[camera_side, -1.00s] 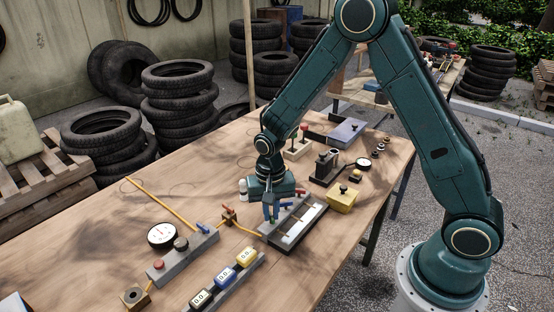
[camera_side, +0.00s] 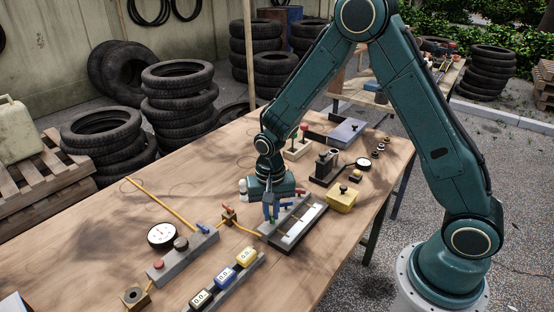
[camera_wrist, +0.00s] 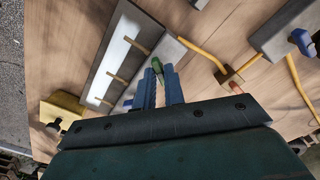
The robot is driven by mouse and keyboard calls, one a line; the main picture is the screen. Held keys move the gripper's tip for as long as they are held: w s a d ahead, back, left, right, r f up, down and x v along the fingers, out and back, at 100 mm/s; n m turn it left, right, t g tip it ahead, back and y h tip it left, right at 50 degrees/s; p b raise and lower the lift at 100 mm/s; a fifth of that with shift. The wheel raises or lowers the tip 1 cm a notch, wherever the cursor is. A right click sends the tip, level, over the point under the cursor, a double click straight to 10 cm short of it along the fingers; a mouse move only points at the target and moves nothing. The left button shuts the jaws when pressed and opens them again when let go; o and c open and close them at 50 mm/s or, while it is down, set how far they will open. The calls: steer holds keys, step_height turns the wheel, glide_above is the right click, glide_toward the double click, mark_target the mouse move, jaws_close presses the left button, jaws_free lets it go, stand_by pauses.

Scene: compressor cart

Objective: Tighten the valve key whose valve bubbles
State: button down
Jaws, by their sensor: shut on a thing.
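The valve block is a grey bar with a long white trough (camera_side: 300,226) on the table, seen also at upper left in the wrist view (camera_wrist: 112,66). My gripper (camera_side: 271,214) reaches down to the near-left end of the block. In the wrist view its blue fingers (camera_wrist: 161,84) are shut on a green valve key (camera_wrist: 157,66), whose end shows between the fingertips. A red key (camera_side: 301,192) is farther along the block. A blue key (camera_side: 287,204) shows beside my gripper. I cannot make out bubbles in the trough at this size.
A yellow box (camera_side: 342,197) stands right of the block. A yellow hose (camera_side: 160,204) and a grey gauge unit (camera_side: 184,256) lie left. A rack of small digital displays (camera_side: 227,279) is in front. Bare table lies at far left.

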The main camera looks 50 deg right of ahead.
mark_target(271, 215)
steer(key=c, duration=1.5)
jaws_free()
steer(key=shift+c, duration=0.2)
steer(key=shift+r, duration=0.1)
step_height(271, 215, up, 14)
steer(key=shift+f, duration=0.2)
